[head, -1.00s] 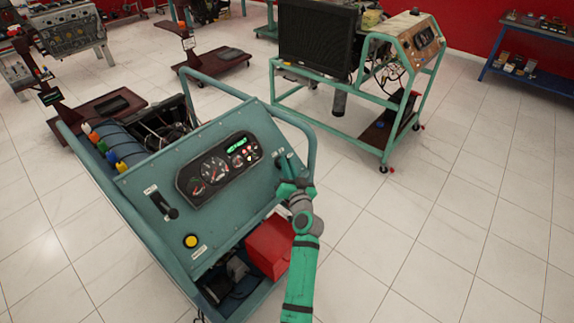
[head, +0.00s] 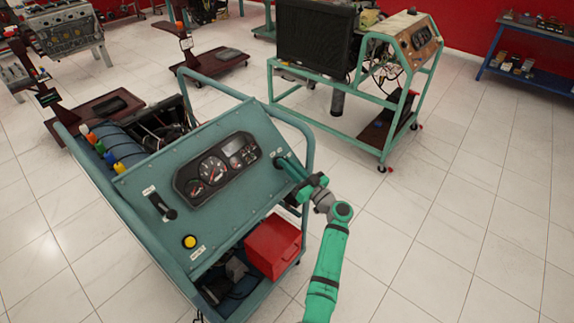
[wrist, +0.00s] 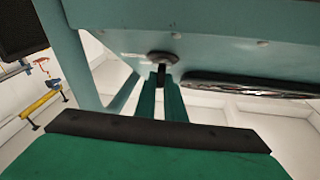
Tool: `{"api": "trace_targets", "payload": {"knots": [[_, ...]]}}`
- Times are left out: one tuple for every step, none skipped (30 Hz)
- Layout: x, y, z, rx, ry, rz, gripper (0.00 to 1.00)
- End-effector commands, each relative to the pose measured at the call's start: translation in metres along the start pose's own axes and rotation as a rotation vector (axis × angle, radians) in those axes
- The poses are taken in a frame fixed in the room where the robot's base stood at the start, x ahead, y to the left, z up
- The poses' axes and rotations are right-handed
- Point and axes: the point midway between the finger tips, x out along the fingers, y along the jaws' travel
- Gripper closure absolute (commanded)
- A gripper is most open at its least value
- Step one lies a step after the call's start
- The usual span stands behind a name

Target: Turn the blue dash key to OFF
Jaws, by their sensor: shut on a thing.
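The dash key (wrist: 161,68) shows in the wrist view as a dark stem coming out of a round dark switch on the teal panel (wrist: 215,45). My gripper (wrist: 161,82) has its two green fingers closed on the key, one on each side. In the head view my gripper (head: 284,162) reaches the upper right of the sloped panel (head: 215,205), right of the gauge cluster (head: 217,166).
A black lever (head: 161,205) and a yellow button (head: 189,241) sit on the panel's left. A teal tube frame (head: 303,130) rises close beside my gripper. A red box (head: 273,246) is below the panel. Another engine stand (head: 385,150) stands behind; the floor to the right is clear.

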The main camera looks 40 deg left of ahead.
Motion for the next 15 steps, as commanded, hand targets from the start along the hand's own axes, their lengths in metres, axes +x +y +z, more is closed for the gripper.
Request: {"api": "trace_targets", "payload": {"knots": [[0.0001,0.0023,-0.0011,-0.015,0.000,-0.025,1.00],[0.0001,0.0025,-0.0005,-0.024,-0.001,-0.040,1.00],[0.0002,0.0029,-0.0008,-0.036,0.000,-0.059,1.00],[0.0002,0.0028,-0.0009,-0.045,0.000,-0.073,1.00],[0.0001,0.0032,-0.0004,-0.052,0.000,-0.085,1.00],[0.0002,0.0033,-0.0011,-0.063,0.000,-0.100,1.00],[0.0002,0.0035,-0.0007,-0.068,0.000,-0.110,1.00],[0.0001,0.0033,-0.0006,-0.074,0.000,-0.120,1.00],[0.0002,0.0035,-0.0003,-0.081,0.000,-0.130,1.00],[0.0003,0.0034,-0.0005,-0.085,0.000,-0.139,1.00],[0.0004,0.0034,-0.0006,-0.090,-0.001,-0.145,1.00],[0.0004,0.0035,-0.0001,-0.095,-0.001,-0.152,1.00],[0.0004,0.0034,0.0002,-0.097,-0.001,-0.157,1.00],[0.0003,0.0032,0.0003,-0.100,-0.001,-0.161,1.00],[0.0004,0.0031,0.0003,-0.102,-0.002,-0.166,1.00]]}}
